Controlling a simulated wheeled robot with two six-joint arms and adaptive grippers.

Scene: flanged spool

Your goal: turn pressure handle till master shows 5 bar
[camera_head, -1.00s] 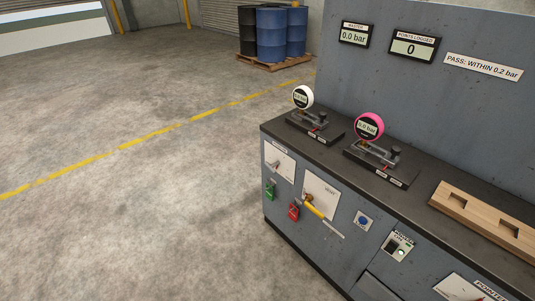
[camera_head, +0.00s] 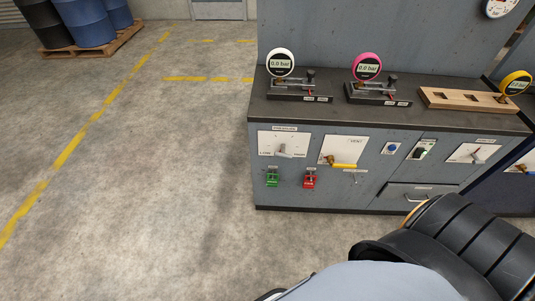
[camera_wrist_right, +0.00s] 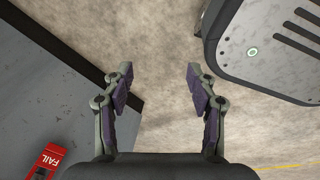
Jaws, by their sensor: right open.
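The bench front carries a white plate with a grey lever handle (camera_head: 285,150), in the head view left of centre. To its right a second white plate carries a yellow-handled lever (camera_head: 343,164). On the bench top, a white-rimmed gauge (camera_head: 280,63) and a pink-rimmed gauge (camera_head: 367,67) both read 0.0 bar. The wall display labelled master is out of view now. My right gripper (camera_wrist_right: 160,80) is open and empty in the wrist view, over bare floor. It is not seen in the head view, where part of my arm shows at lower right. My left gripper is not in view.
A wooden holder (camera_head: 465,100) and a yellow gauge (camera_head: 516,83) stand at right on the bench. A red FAIL item (camera_wrist_right: 47,162) shows in the wrist view.

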